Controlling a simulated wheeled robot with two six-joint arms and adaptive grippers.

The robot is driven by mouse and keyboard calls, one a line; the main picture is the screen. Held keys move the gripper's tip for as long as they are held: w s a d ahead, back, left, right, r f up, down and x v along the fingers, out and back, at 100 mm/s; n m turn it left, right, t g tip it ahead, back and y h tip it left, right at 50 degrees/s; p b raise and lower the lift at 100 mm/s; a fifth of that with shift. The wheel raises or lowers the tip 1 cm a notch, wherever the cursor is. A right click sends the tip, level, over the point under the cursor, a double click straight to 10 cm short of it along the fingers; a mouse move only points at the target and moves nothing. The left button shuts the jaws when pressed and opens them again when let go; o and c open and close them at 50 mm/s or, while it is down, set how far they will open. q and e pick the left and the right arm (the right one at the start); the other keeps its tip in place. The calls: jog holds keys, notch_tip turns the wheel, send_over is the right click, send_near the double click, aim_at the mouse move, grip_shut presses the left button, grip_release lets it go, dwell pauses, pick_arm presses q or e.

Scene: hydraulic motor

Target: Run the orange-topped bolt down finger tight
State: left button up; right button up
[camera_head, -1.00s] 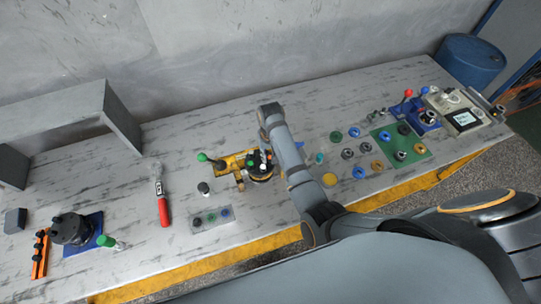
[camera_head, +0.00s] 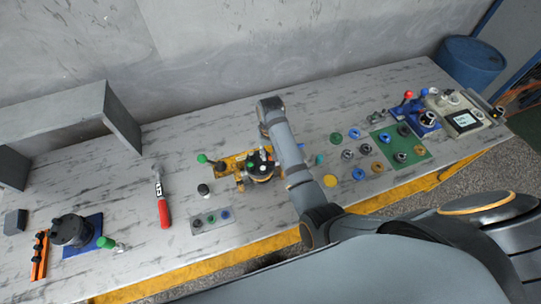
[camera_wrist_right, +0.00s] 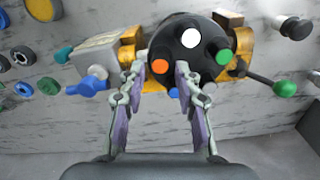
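The black round motor (camera_head: 258,170) sits in a yellow fixture at the middle of the bench. In the right wrist view its dark top face (camera_wrist_right: 190,48) carries an orange-topped bolt (camera_wrist_right: 160,66), a white-topped bolt (camera_wrist_right: 191,37) and a green-topped bolt (camera_wrist_right: 224,57). My right gripper (camera_wrist_right: 161,72) is over the motor, its fingers apart on either side of the orange top, with a visible gap at each side. How deep the bolt sits is not clear. In the head view my right forearm hides part of this area. My left gripper is not in view.
A grey block with a blue knob (camera_wrist_right: 94,82) and a green-knobbed lever (camera_wrist_right: 286,88) flank the motor. A red-handled tool (camera_head: 163,205) lies to the left. Coloured rings and a green plate (camera_head: 412,150) lie to the right. A grey shelf (camera_head: 65,115) stands at the back left.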

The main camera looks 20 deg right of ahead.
aim_at(270, 159)
jog(key=shift+a+r, duration=0.1)
jog(key=shift+r, duration=2.6)
